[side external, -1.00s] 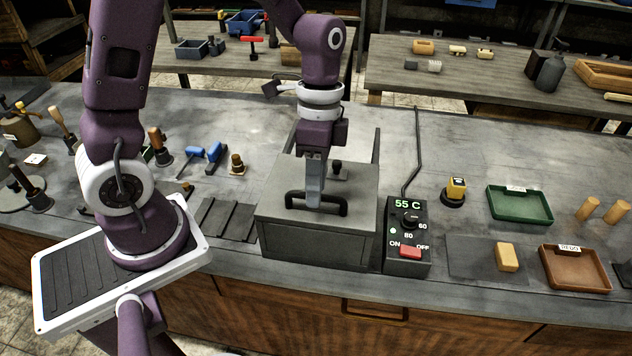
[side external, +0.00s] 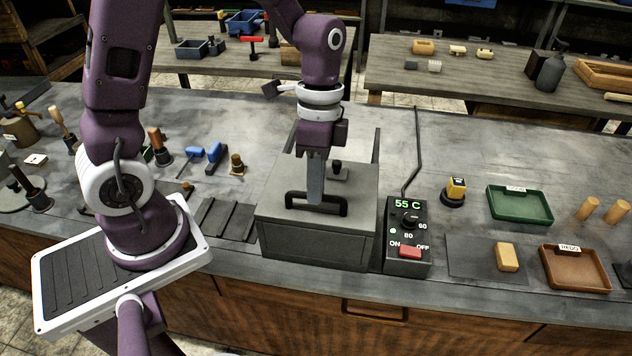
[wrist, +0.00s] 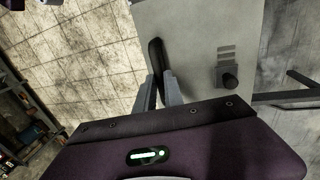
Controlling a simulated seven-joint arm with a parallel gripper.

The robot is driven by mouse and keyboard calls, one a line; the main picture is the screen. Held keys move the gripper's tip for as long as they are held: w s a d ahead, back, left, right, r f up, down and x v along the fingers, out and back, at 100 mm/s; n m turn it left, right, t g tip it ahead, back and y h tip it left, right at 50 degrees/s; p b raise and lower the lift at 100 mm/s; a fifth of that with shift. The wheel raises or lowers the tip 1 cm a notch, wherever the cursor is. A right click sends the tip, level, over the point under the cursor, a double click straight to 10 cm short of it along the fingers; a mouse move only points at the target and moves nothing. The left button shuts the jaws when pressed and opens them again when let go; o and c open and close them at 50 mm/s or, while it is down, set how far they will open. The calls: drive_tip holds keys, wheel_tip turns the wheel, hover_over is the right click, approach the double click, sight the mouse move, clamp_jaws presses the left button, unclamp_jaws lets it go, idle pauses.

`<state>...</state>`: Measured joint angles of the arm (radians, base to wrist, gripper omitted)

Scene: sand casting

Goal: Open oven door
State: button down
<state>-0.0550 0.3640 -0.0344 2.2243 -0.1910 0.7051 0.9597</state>
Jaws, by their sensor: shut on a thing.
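The oven is a grey box (side external: 318,240) on the bench, with a lid-like door (side external: 362,195) on top. A black bar handle (side external: 296,201) runs along the door's front edge. My gripper (side external: 315,200) points down from above and is shut on the handle near its middle. In the wrist view the two fingers (wrist: 158,92) sit on either side of the dark handle (wrist: 156,55). The pale door panel (wrist: 205,40) and a black knob (wrist: 229,77) show beside them. The door lies flat on the box.
A control box (side external: 408,235) reading 55 C stands close to the oven's right. Dark plates (side external: 226,219) lie to its left. A green tray (side external: 520,205) and a brown tray (side external: 575,270) are further right. Thin upright rods (side external: 376,148) rise behind the oven.

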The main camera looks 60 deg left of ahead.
idle(0.9)
drive_tip(key=w+a, duration=1.2)
drive_tip(key=shift+a+r, duration=0.1)
drive_tip(key=c, duration=1.6)
unclamp_jaws()
drive_tip(key=shift+w, duration=0.1)
drive_tip(key=shift+o, duration=0.7)
